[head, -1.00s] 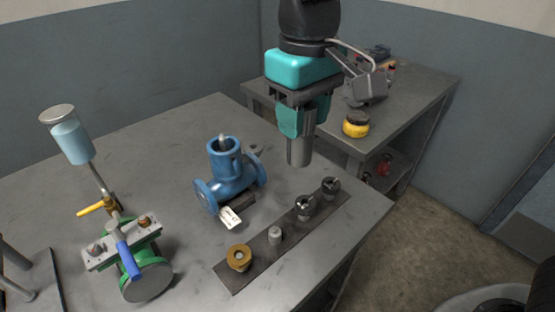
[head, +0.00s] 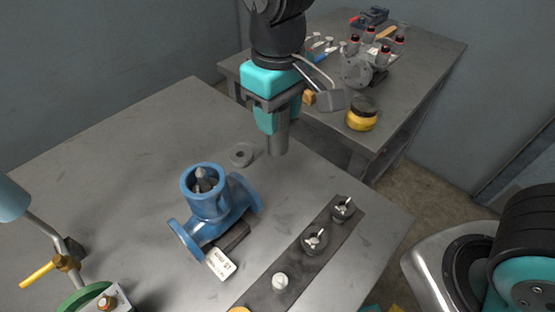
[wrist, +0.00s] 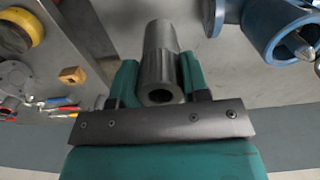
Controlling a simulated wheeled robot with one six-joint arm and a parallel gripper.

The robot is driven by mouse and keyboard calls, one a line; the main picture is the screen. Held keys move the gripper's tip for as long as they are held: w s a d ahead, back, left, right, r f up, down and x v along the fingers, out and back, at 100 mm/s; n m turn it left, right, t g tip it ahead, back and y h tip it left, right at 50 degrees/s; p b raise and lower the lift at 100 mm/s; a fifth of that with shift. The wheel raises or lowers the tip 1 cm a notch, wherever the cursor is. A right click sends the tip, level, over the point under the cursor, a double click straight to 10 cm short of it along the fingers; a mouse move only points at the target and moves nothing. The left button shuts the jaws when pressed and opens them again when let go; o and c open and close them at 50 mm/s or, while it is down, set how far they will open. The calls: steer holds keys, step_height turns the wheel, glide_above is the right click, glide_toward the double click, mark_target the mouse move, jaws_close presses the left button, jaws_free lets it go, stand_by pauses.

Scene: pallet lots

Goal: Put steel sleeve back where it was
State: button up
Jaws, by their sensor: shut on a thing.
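My gripper (head: 271,122) is shut on a grey steel sleeve (head: 278,139), which hangs upright below the teal fingers near the far edge of the table. The wrist view shows the ribbed sleeve (wrist: 160,48) between both fingers, its bore facing the camera. The blue valve body (head: 209,207) stands on the table to the left of and nearer than the sleeve, with a pointed grey part inside its open top. It shows at the right of the wrist view (wrist: 277,25). I cannot tell how high the sleeve is above the table.
A flat grey ring (head: 241,154) lies behind the valve body. A dark strip (head: 327,228) carries several small parts. A white tag (head: 220,264) lies by the valve. A second bench (head: 405,88) with a yellow-black pot (head: 362,116) stands behind.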

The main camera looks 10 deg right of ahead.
step_height(320, 180, down, 12)
steer(key=shift+r, duration=0.2)
steer(key=shift+f, duration=0.15)
steer(key=o, duration=1)
step_height(320, 180, up, 12)
steer(key=s+d+r+y, duration=0.1)
steer(key=s+d, duration=0.1)
steer(key=s, duration=0.2)
steer(key=s+d+r+y, duration=0.1)
steer(key=s+d+r, duration=0.1)
steer(key=s, duration=0.2)
steer(key=s+d+r+y, duration=0.2)
steer(key=s, duration=0.3)
steer(key=shift+r, duration=0.15)
